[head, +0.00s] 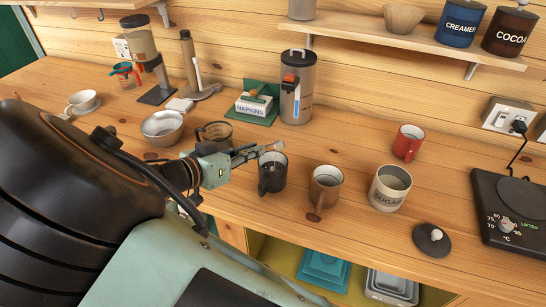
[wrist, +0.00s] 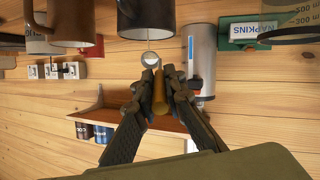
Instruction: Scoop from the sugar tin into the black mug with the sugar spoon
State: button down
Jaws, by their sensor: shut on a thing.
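The black mug (head: 272,180) stands upright on the counter, with its handle toward the front. My gripper (head: 251,153) is just left of its rim, shut on the sugar spoon. In the wrist view my gripper (wrist: 160,84) pinches the spoon's wooden handle (wrist: 160,107), and the round metal bowl (wrist: 150,59) points toward the black mug (wrist: 146,17). In the head view the spoon bowl (head: 277,146) shows at the mug's far rim. I cannot tell how much sugar it carries. The cream sugar tin (head: 387,197) stands open to the right.
A brown mug (head: 326,190) stands between the black mug and the tin. A red mug (head: 408,143) is behind, and a dark lid (head: 432,240) lies in front right. A dark glass cup (head: 214,133) is close behind my gripper. A grey dispenser (head: 297,90) stands at the wall.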

jog(key=shift+s+a+f+b, duration=0.15)
jog(key=shift+f+b, duration=0.15)
jog(key=shift+b, duration=0.2)
jog(key=shift+s+a+f+t+h+b, duration=0.4)
jog(key=shift+s+f+t+h+b, duration=0.35)
jog(key=shift+b, duration=1.35)
jog(key=shift+a+f+t+h+b, duration=0.1)
jog(key=shift+f+t+h+b, duration=0.6)
jog(key=shift+b, duration=1.4)
jog(key=shift+f+m+t+h+b, duration=0.3)
jog(key=shift+f+t+h+b, duration=0.9)
jog(key=shift+b, duration=2.6)
